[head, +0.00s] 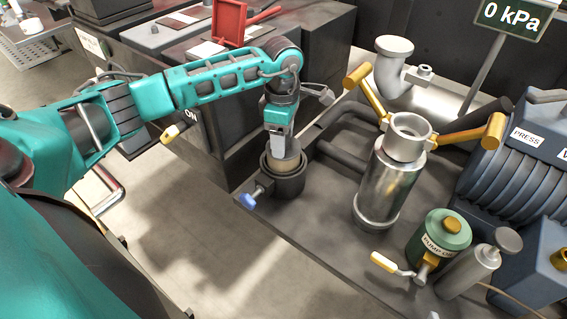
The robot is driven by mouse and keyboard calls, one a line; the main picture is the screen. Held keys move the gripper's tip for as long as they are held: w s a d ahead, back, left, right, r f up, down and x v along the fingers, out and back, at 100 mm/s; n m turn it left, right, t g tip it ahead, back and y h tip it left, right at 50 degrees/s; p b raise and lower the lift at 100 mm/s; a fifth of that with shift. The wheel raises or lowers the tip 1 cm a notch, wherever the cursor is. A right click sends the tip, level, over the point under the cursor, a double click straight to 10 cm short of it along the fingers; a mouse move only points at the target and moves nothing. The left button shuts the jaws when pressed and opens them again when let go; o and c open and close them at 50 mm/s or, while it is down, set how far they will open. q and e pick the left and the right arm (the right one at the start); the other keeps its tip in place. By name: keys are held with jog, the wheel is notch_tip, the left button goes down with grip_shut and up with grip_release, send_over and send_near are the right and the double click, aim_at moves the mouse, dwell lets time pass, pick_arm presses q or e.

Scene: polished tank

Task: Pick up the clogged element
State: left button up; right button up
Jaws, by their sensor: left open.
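A tan cylindrical element (289,172), likely the clogged element, sits upright in a dark round cup (287,189) at the left edge of the dark bench. A blue-handled tap sticks out from the cup's lower left. My left gripper (278,147) points down from above, its fingers at the element's top. It is open. The fingers and the teal wrist hide part of the element, and I cannot tell whether they touch it. My right gripper is not in view.
A polished metal tank (388,185) with an open collar and yellow-ended arms stands right of the cup. A green pump can (440,238) and grey cylinder (470,272) stand at the front right. A sign (508,15) reads 0 kPa. Bench space between cup and tank is clear.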

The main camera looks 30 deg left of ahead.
pick_arm(q)
jog(key=shift+c, duration=0.3)
jog(key=shift+r, duration=0.1)
grip_shut()
dwell(0.4)
